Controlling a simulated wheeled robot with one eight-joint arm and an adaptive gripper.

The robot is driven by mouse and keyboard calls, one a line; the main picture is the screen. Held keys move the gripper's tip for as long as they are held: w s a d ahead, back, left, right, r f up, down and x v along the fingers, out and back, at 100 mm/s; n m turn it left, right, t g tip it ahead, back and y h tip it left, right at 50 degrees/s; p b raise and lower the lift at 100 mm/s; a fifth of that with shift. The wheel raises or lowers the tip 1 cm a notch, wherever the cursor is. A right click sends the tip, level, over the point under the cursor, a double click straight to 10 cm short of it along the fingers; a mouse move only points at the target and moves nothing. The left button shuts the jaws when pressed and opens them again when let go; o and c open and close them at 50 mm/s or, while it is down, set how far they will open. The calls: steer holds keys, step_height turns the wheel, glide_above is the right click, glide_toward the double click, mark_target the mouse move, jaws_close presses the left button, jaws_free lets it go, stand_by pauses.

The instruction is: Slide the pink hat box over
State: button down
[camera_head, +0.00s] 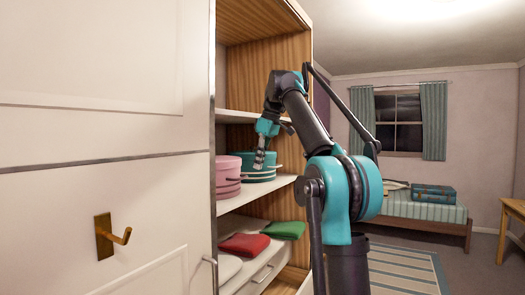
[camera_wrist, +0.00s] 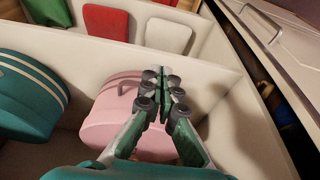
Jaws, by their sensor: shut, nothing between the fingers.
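The pink hat box (camera_head: 227,178) sits on the middle shelf of the open wardrobe, at the left beside the door side. In the wrist view the pink hat box (camera_wrist: 108,112) lies under my fingers, with its curved handle showing. My gripper (camera_head: 259,163) reaches into the wardrobe at shelf height, in front of the teal box and just right of the pink one in the head view. Its fingers (camera_wrist: 160,82) are shut and empty. They hide part of the pink box, and I cannot tell whether they touch it.
A teal hat box (camera_head: 262,178) stands right of the pink one on the same shelf (camera_head: 258,192). Folded red (camera_head: 244,244) and green (camera_head: 284,230) cloths lie below. A bed (camera_head: 415,209) stands behind.

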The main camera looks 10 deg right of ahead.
mark_target(237, 180)
steer(key=shift+v, duration=2)
steer(key=c, duration=1.9)
jaws_free()
steer(key=shift+s+a, duration=0.1)
steer(key=shift+a, duration=0.05)
steer(key=o, duration=0.6)
steer(key=s+a+r+n+t, duration=0.1)
steer(key=s+a+r+t, duration=0.1)
steer(key=s+a+r+n+t+h, duration=0.1)
steer(key=s+a+r+t, duration=0.1)
steer(key=s+a+r, duration=0.1)
steer(key=shift+s+r, duration=0.15)
steer(key=shift+s, duration=0.15)
steer(key=shift+o, duration=0.2)
steer(key=shift+s+a+r+n+t, duration=0.3)
steer(key=shift+s+a+r+n, duration=0.05)
steer(key=shift+r+n, duration=0.05)
steer(key=x, duration=1.7)
steer(key=shift+w+f, duration=0.15)
steer(key=shift+f, duration=0.1)
steer(key=shift+c, duration=0.2)
